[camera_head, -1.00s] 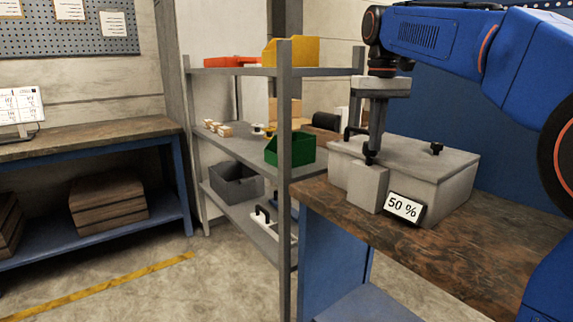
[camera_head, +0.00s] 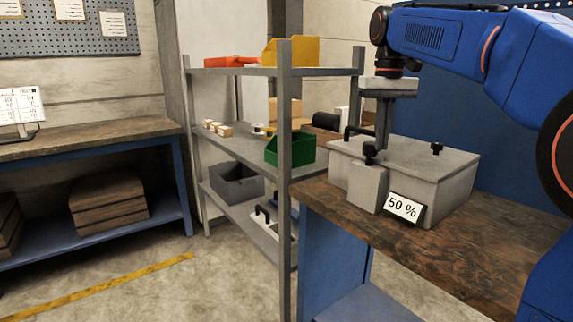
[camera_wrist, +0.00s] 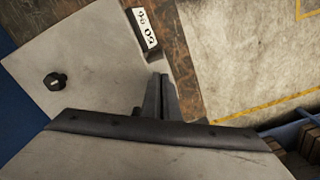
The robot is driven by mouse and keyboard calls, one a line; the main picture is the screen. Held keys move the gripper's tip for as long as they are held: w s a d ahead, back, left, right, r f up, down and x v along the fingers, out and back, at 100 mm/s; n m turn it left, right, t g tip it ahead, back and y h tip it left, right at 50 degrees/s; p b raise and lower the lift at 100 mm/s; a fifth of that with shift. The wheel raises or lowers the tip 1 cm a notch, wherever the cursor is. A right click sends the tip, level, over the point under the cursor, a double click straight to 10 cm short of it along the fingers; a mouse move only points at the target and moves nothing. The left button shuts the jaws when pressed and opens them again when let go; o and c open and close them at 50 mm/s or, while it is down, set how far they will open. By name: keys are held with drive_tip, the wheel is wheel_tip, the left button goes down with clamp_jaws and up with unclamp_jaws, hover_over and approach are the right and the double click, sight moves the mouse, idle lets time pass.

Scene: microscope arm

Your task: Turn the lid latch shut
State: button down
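A pale grey box (camera_head: 448,190) with a flat lid (camera_head: 410,150) stands on a brown wooden worktop. A small black latch piece (camera_head: 369,156) sits at the top of the grey block on the box's front left, right by my fingertips. My gripper (camera_head: 378,147) points down there; its fingers look drawn together in the wrist view (camera_wrist: 160,80), with only a thin line between them. Whether the tips touch the latch is hard to tell, as the latch is hidden in the wrist view. A display (camera_head: 404,207) in front of the box reads 50 %.
A black knob (camera_head: 437,148) stands up from the lid's right part, also visible in the wrist view (camera_wrist: 55,81). A black handle (camera_head: 358,131) is at the lid's back left. A metal shelf (camera_head: 285,170) with bins stands left of the worktop.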

drive_tip(key=shift+s+d, duration=0.15)
drive_tip(key=shift+s+d, duration=0.1)
drive_tip(key=shift+s, duration=0.1)
drive_tip(key=shift+r, duration=3)
drive_tip(key=a+f, duration=0.3)
drive_tip(key=f, duration=0.3)
drive_tip(key=shift+w, duration=0.15)
drive_tip(key=shift+a, duration=0.1)
drive_tip(key=shift+d, duration=0.9)
